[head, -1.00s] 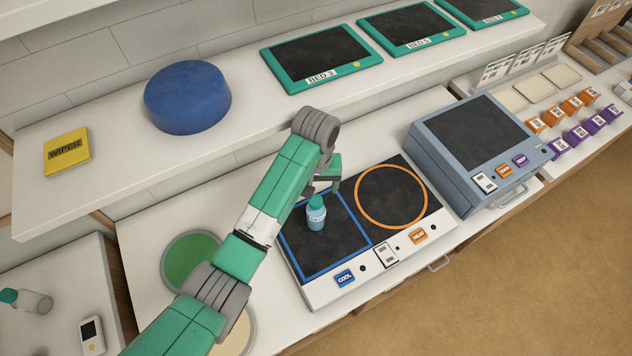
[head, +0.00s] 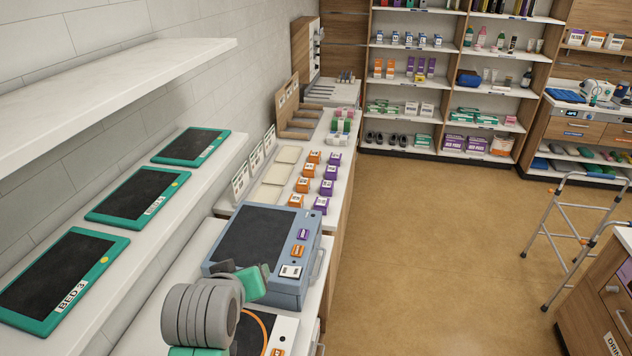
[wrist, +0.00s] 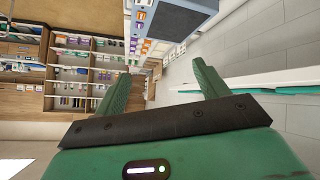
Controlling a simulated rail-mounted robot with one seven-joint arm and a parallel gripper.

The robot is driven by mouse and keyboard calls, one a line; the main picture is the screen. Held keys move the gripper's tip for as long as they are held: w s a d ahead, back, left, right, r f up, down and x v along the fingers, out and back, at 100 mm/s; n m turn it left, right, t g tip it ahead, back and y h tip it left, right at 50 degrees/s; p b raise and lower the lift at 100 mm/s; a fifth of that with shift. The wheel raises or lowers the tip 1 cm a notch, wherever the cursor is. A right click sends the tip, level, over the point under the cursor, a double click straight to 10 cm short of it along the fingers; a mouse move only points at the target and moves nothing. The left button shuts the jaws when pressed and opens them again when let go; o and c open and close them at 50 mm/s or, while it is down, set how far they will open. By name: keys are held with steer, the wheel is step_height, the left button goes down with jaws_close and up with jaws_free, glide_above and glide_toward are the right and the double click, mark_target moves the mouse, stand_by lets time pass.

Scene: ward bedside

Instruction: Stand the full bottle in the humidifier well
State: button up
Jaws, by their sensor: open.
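My gripper (wrist: 161,72) is open in the wrist view, its two green fingers spread with nothing between them. In the head view the end of my arm is at the bottom, beside the blue-grey box, with part of the gripper showing. I cannot make out a humidifier well. A small white device (head: 597,90) stands on the far right counter, too small to identify.
The blue-grey box (head: 252,240) stands on the bench near my arm. Orange and purple small boxes (head: 321,204) lie beyond it. Bed tablets (head: 143,194) lie on the left ledge. Stocked shelves (head: 440,75) stand at the back. A walking frame (head: 567,225) stands on open floor.

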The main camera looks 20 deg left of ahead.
steer(key=w+d+r+m+t, duration=0.2)
steer(key=d+r+m+t, duration=0.35)
steer(key=d+r, duration=0.95)
steer(key=s+d+r+m+t+h, duration=0.1)
steer(key=s+d+r+t, duration=0.4)
steer(key=r, duration=0.5)
steer(key=s+d+r+m+t+h, duration=0.1)
steer(key=s+d+r+t+h, duration=0.1)
steer(key=s+d+r+t, duration=0.3)
steer(key=s+d+r, duration=0.3)
steer(key=s+r, duration=0.1)
steer(key=r, duration=0.1)
steer(key=shift+d+r, duration=0.3)
steer(key=shift+d, duration=0.1)
steer(key=shift+o, duration=0.5)
steer(key=shift+s+r+m+t+h, duration=0.15)
steer(key=shift+m+t+h, duration=0.1)
steer(key=shift+h, duration=0.15)
